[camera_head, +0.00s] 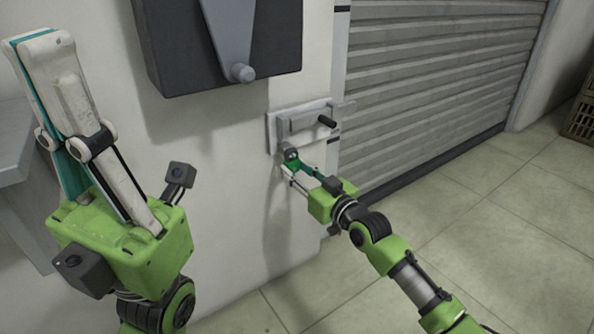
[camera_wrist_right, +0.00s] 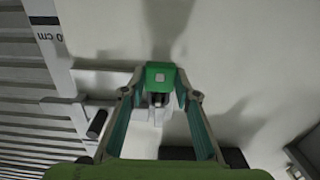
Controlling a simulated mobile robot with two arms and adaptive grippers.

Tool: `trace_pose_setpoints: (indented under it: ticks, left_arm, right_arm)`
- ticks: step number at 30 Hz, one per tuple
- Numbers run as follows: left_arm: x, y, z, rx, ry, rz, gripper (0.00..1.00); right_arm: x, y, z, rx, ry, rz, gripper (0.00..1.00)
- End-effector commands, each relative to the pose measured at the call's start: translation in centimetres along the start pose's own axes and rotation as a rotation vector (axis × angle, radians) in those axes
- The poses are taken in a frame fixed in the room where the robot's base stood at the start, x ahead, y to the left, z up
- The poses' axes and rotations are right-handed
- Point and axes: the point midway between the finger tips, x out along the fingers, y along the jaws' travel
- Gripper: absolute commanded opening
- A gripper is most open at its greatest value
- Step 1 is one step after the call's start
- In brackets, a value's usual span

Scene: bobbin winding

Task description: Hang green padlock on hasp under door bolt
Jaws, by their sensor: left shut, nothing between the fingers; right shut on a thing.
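The green padlock (camera_wrist_right: 161,76) is between the fingertips of my right gripper (camera_wrist_right: 160,97), which is shut on it. In the head view the padlock (camera_head: 291,163) is small and partly covered by the fingers of my right gripper (camera_head: 293,172). It is at the wall just below the left part of the door bolt (camera_head: 300,124), close to a grey round part there. Whether the shackle is through the hasp cannot be told. The bolt's black handle (camera_head: 327,121) points out to the right. My left gripper (camera_head: 40,38) is shut and empty, raised at the far left.
A dark grey box with a lever (camera_head: 233,73) hangs on the wall above the bolt. A ribbed roller shutter (camera_head: 430,80) is to the right. A grey surface (camera_head: 15,145) is at the left edge. The tiled floor (camera_head: 480,230) at right is clear.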

Motion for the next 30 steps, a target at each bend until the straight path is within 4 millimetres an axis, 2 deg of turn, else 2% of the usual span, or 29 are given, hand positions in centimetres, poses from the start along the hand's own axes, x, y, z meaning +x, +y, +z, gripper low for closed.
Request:
trace_pose_setpoints:
  ticks: [9,10,12,23,26,30]
  left_arm:
    - [0.2,0.0,-0.2,0.001,0.009,0.003,0.00]
    - [0.2,0.0,-0.2,0.001,0.008,0.003,0.00]
    - [0.2,0.0,-0.2,0.001,0.008,0.002,0.00]
    - [-0.1,0.0,0.0,0.001,-0.004,0.003,0.00]
    - [-0.1,0.0,0.0,0.001,-0.003,0.002,0.00]
    - [-0.1,0.0,0.0,0.000,-0.001,0.001,0.00]
  right_arm:
    - [-0.1,0.0,0.5,0.001,-0.010,0.000,0.03]
    - [-0.1,0.0,0.5,0.001,-0.010,0.000,0.34]
    - [-0.1,0.0,0.5,0.001,-0.009,0.000,0.48]
    - [-0.1,0.0,0.3,0.001,-0.006,0.000,0.48]
    - [-0.7,0.0,0.3,0.002,-0.006,0.000,0.48]
    - [-2.4,0.0,0.4,0.000,-0.007,0.000,0.48]
